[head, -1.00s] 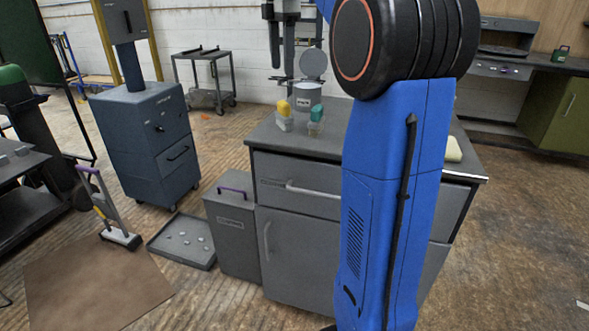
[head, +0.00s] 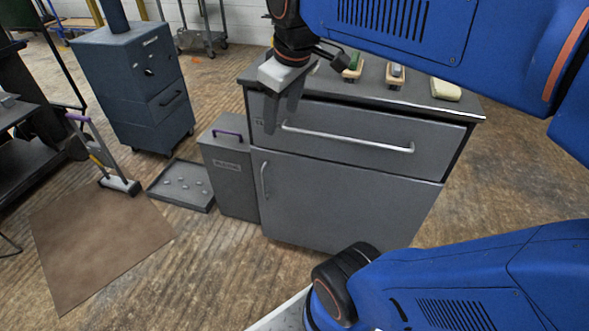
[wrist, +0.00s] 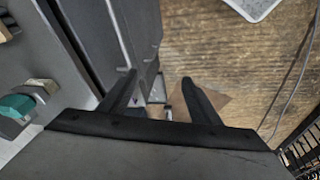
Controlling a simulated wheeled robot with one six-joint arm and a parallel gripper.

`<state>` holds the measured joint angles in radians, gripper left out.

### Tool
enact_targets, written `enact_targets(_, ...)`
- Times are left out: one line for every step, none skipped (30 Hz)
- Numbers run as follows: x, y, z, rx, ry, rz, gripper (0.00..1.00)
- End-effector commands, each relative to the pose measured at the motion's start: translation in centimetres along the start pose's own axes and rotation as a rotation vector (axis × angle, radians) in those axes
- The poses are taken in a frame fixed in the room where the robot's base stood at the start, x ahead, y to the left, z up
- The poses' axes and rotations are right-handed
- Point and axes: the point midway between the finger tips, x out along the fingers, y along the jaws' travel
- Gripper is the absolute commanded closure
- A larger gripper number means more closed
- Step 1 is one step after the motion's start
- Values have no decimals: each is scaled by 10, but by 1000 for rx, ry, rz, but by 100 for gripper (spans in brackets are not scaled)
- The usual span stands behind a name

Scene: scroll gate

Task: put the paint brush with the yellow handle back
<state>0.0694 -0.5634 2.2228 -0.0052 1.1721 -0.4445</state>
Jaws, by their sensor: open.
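I cannot make out a paint brush with a yellow handle in the current views. My gripper (head: 284,118) is open and empty, fingers pointing down, in front of the grey cabinet's upper left (head: 330,119). In the wrist view my gripper (wrist: 158,78) shows two parted fingers with nothing between them. On the cabinet top, right of my gripper, stand a green-topped block (head: 352,66) and a grey-topped block (head: 396,74). The back left of the top is hidden by my arm.
The cabinet's drawer has a long bar handle (head: 345,140). A grey box with a purple handle (head: 231,170) stands at its left. A flat tray with small pieces (head: 182,186), a brown mat (head: 98,240) and an upright purple-handled tool with a yellow part (head: 97,160) are further left.

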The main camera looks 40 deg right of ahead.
Motion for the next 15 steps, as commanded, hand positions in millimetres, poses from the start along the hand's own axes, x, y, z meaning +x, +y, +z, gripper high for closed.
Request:
enact_targets(12, -13, 18, 54, 18, 2, 43)
enact_targets(19, -19, 26, 89, 28, 3, 43)
enact_targets(28, -27, 37, 136, 41, 4, 43)
enact_targets(35, -32, 45, 168, 51, 4, 43)
enact_targets(42, -37, 52, 199, 59, 3, 43)
enact_targets(50, -43, 61, 238, 69, 2, 43)
enact_targets(55, -47, 66, 263, 78, 2, 43)
enact_targets(60, -50, 72, 286, 84, 0, 43)
enact_targets(66, -54, 77, 313, 92, -1, 43)
enact_targets(69, -56, 81, 330, 97, -2, 43)
enact_targets(72, -58, 84, 344, 99, -3, 43)
enact_targets(75, -60, 87, 359, 104, -4, 43)
enact_targets(77, -61, 89, 366, 107, -4, 43)
enact_targets(78, -62, 90, 372, 108, -5, 43)
enact_targets(79, -62, 91, 378, 109, -5, 43)
